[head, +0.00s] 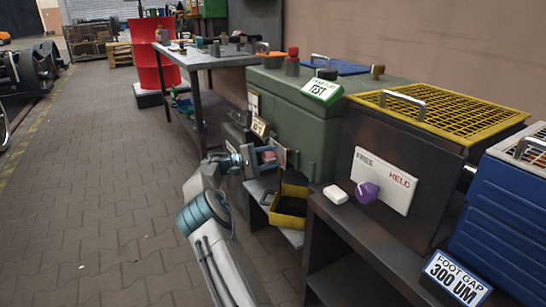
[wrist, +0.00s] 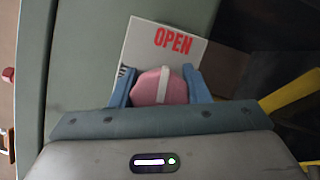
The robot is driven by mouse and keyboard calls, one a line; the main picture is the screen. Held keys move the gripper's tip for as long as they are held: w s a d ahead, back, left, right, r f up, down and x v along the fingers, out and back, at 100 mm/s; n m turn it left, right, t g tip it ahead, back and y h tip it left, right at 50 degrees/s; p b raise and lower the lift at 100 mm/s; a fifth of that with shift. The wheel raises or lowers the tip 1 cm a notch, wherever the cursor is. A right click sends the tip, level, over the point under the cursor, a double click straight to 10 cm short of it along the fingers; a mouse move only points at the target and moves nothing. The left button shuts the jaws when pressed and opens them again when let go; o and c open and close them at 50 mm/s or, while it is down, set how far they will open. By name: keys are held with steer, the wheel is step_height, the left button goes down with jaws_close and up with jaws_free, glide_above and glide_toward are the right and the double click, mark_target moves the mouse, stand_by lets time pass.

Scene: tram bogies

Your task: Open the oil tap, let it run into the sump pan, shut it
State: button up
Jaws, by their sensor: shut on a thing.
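The oil tap's pink knob (wrist: 153,92), with a white stripe, sits on a white plate (wrist: 140,42) on the green tank (head: 318,115). The plate reads OPEN in red; a dark marking at its left edge is mostly hidden. My gripper (wrist: 160,90) is shut on the knob, with one blue finger on each side. The stripe runs nearly upright in the wrist view. In the head view my gripper (head: 268,158) reaches the tank's front. The yellow sump pan (head: 276,219) stands on a low shelf below and right of it; its inside is dark, and I see no oil stream.
Right of the tank stands a dark box with a yellow grille (head: 440,108), a FREE/HELD plate (head: 384,178) and a purple knob (head: 367,193). A white block (head: 335,194) lies beside it. A blue ribbed box (head: 505,200) is far right. The paved floor (head: 110,190) at left is clear.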

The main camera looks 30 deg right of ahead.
steer(key=shift+m+y, duration=0.3)
steer(key=shift+m, duration=0.3)
steer(key=o, duration=1)
